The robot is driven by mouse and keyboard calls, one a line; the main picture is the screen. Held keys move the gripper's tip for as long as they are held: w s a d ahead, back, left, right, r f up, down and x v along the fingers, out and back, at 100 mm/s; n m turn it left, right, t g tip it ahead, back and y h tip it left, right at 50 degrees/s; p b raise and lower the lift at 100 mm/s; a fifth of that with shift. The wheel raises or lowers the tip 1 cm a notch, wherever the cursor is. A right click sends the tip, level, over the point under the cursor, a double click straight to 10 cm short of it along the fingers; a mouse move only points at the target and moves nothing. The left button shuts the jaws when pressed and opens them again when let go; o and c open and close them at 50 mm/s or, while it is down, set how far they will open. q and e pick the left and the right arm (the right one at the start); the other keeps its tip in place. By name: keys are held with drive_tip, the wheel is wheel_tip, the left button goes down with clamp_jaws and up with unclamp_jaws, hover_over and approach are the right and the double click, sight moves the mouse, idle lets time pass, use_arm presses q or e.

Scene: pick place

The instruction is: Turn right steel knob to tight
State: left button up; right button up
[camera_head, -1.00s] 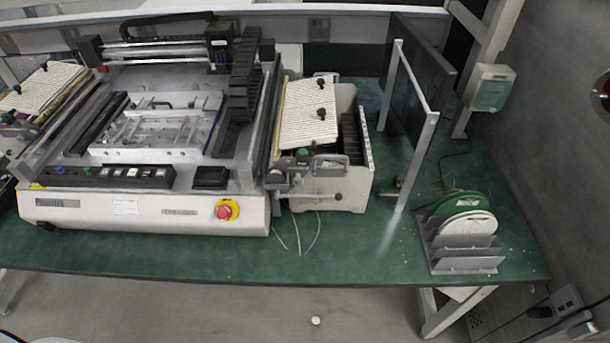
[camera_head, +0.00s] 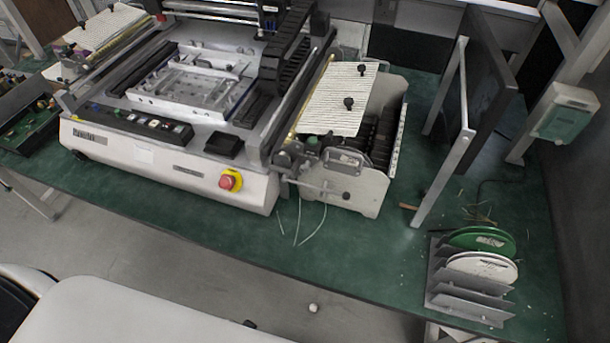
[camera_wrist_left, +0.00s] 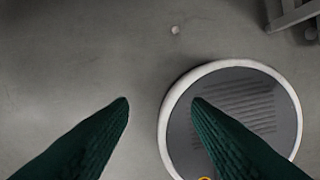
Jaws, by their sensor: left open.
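A white bench machine (camera_head: 170,176) stands on the green bench. At its right end is a feeder unit (camera_head: 350,197) with a striped plate (camera_head: 335,100) on top. Another small dark knob (camera_head: 345,197) is on the feeder's front side. I cannot tell which of these is the steel knob, or how tight any is. My left gripper (camera_wrist_left: 161,100) shows only in the left wrist view, open and empty above the grey floor, apart from the machine. My right gripper is not in view.
A green bench top (camera_head: 390,255) has bare room in front of the feeder. A metal frame (camera_head: 444,135) with a dark panel (camera_head: 480,85) stands to the right. A reel rack (camera_head: 470,305) holds green and white reels near the front right. A red button (camera_head: 227,182) is on the machine's front.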

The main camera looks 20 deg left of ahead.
sight(304, 172)
use_arm(q)
drive_tip(key=w+d+r+n+t+h+b, duration=0.1)
drive_tip(key=w+d+r+t+h, duration=0.25)
drive_tip(key=r, duration=0.75)
drive_tip(key=w+d+r+n+t+h+b, duration=0.15)
drive_tip(key=w+d+r, duration=0.4)
drive_tip(key=r, duration=0.55)
drive_tip(key=w+d+r+n+t+h, duration=0.1)
drive_tip(key=w+d+r+t+h, duration=0.3)
drive_tip(key=r, duration=0.7)
drive_tip(key=w+a+r+n+t+y, duration=0.65)
drive_tip(key=n+y, duration=0.25)
drive_tip(key=n, duration=0.8)
drive_tip(key=shift+m+t, duration=0.25)
drive_tip(key=shift+t, duration=0.1)
drive_tip(key=w+p, duration=0.1)
drive_tip(key=w, duration=0.2)
drive_tip(key=w+p, duration=0.1)
drive_tip(key=w, duration=0.3)
drive_tip(key=w+p, duration=0.1)
drive_tip(key=w, duration=0.2)
drive_tip(key=shift+w+a+f, duration=0.25)
drive_tip(key=shift+f, duration=0.15)
drive_tip(key=shift+w, duration=0.4)
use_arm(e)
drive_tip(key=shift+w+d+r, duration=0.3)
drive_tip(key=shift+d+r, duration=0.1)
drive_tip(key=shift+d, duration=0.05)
